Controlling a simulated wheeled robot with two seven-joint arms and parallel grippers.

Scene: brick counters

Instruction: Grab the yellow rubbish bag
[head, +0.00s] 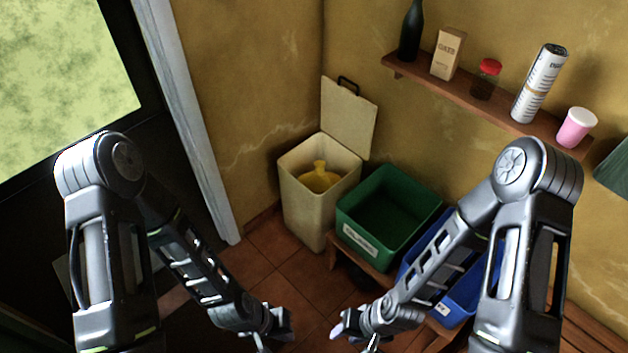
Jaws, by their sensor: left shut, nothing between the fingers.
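The yellow rubbish bag (319,178) sits inside the cream bin (303,208), its tied neck pointing up. The bin's lid (349,117) stands open against the corner wall. My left gripper (276,336) is at the bottom middle of the head view, shut and empty, in front of the bin and apart from the bag. My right gripper (356,338) is to its right at the bottom edge, also apart from the bag. Its fingers are small and partly cut off, so I cannot tell whether it is open. The lower part of the bag is hidden by the bin walls.
A green crate (364,245) stands on a low wooden bench right of the bin. A blue crate (462,301) is beyond it, partly behind my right arm. A wall shelf (436,88) holds a bottle, carton, jar, rolled newspaper and pink cup. Tiled floor (262,262) lies before the bin.

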